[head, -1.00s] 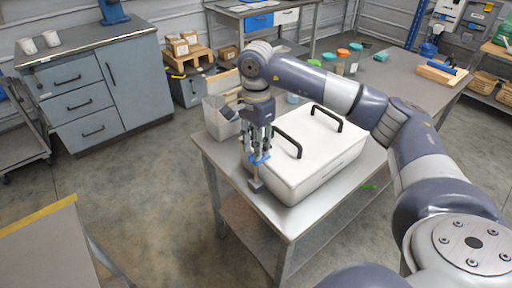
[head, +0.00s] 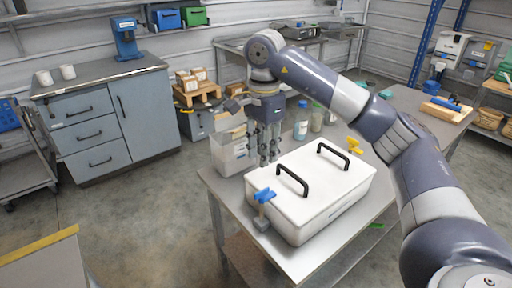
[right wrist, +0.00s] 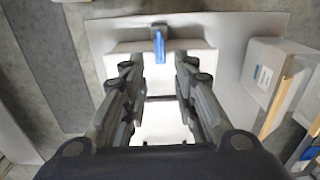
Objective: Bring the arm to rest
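My right gripper (head: 267,160) points down over the near-left edge of the white lidded hopper (head: 335,185), behind the blue-handled latch (head: 264,196). The right wrist view shows its two fingers (right wrist: 160,65) spread apart with nothing between them. The blue handle (right wrist: 159,46) shows beyond the fingertips there, apart from them. The latch stands upright at the hopper's left end. My right arm reaches in from the right, above the hopper. My left gripper is not in view.
The hopper, with two black handles (head: 292,181) and a yellow latch piece (head: 355,146), stands on a metal table (head: 212,183). Open floor lies left of the table.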

